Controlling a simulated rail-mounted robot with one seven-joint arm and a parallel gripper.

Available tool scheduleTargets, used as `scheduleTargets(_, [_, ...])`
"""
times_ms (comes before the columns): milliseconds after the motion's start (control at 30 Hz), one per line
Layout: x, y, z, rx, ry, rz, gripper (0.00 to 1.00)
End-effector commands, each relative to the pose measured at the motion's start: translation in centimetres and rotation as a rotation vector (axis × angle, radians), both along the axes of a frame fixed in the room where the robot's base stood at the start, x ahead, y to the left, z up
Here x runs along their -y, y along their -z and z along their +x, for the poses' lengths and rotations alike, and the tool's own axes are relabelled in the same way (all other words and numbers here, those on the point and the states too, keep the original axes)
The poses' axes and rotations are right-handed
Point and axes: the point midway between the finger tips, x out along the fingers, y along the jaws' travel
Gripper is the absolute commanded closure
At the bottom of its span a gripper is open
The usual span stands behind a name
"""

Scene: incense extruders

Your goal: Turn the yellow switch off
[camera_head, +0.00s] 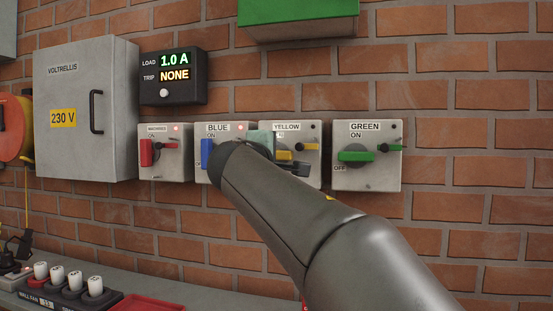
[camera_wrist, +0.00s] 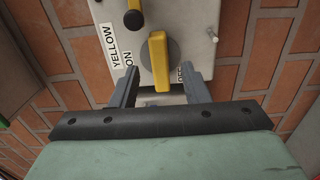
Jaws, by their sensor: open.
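The yellow switch (camera_head: 299,147) is a grey box on the brick wall, between the blue and green ones, partly hidden by my gripper in the head view. Its yellow handle (camera_wrist: 158,62) lies horizontal on the box, pointing to the OFF side, like the green switch's handle. The small lamp at the box's upper right looks dark. My gripper (camera_wrist: 160,78) is open and empty, its fingers on either side of the handle's end, apart from it as far as the wrist view shows. The OFF label shows beside one finger, the ON label beside the other.
The blue switch (camera_head: 207,153) and red-handled machines switch (camera_head: 146,153) have upright handles and lit red lamps. The green switch (camera_head: 366,180) is at right. A display (camera_head: 173,77) reads 1.0 A and trip NONE. A green box (camera_head: 298,15) is above.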

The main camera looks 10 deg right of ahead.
Motion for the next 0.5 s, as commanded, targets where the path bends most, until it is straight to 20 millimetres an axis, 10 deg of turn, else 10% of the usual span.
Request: scheduleTargets(500, [-5.3,-0.1,-10.3,0.003,-0.003,0.001,0.58])
